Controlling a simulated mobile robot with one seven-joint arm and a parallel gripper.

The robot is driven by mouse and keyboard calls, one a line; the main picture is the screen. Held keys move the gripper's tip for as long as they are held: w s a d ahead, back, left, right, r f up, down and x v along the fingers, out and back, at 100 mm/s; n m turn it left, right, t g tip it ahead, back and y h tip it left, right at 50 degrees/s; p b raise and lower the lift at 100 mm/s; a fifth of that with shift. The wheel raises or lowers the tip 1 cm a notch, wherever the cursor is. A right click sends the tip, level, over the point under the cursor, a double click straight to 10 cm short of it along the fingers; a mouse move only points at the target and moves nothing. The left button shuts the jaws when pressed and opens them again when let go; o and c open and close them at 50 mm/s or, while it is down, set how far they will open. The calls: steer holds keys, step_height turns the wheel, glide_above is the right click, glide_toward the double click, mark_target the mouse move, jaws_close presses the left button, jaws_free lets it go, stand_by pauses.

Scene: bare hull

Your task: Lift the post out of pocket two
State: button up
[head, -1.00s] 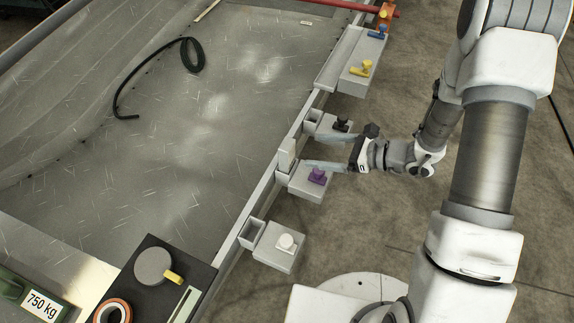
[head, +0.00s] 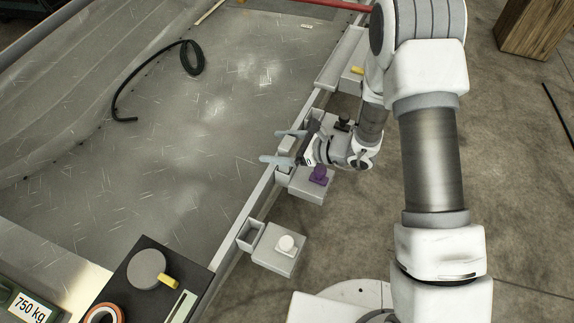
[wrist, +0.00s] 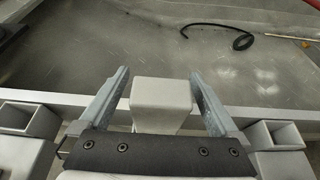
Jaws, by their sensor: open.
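The post (head: 287,144) is a pale grey square block standing upright at the side rail, in the middle pocket (head: 282,171) beside a purple knob (head: 319,176). It also shows in the wrist view (wrist: 160,93), between my fingers. My gripper (head: 276,147) is open, with one finger on each side of the post. In the wrist view (wrist: 159,80) a small gap shows on both sides of it. The post's lower part is hidden by my gripper's dark palm edge.
An open, empty pocket with a white knob (head: 286,244) is at the near end. Another open pocket (wrist: 273,134) shows on the right in the wrist view. A black hose (head: 190,70) lies on the metal floor beyond the rail (head: 262,190).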

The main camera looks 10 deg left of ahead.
jaws_close()
stand_by(0.5)
